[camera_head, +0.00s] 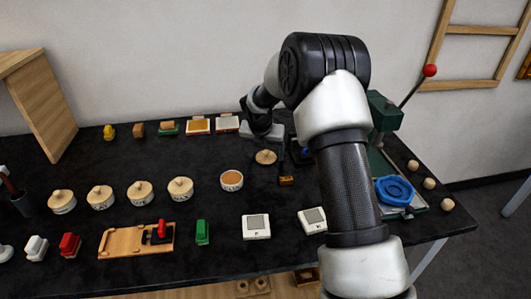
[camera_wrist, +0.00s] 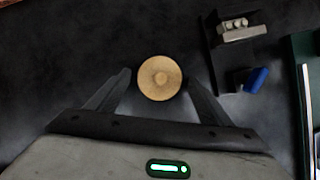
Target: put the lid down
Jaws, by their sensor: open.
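The lid (camera_head: 266,157) is a round, pale wooden disc with a small knob. It lies on the black table (camera_head: 110,165), just behind and to the right of an uncovered pot (camera_head: 231,181). In the wrist view the lid (camera_wrist: 160,78) appears between the tips of my gripper (camera_wrist: 159,76), one finger on each side. The fingers are open, with dark gaps showing beside the lid. In the head view my gripper (camera_head: 263,138) is just behind the lid, partly hidden by my arm. I cannot tell its exact height above the table.
Several lidded pots (camera_head: 140,192) stand in a row at left. A small wooden block (camera_head: 286,181) lies in front of the lid. A green press (camera_head: 384,112) with a blue piece (camera_head: 394,190) is at right. Two white scales (camera_head: 256,227) stand in front.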

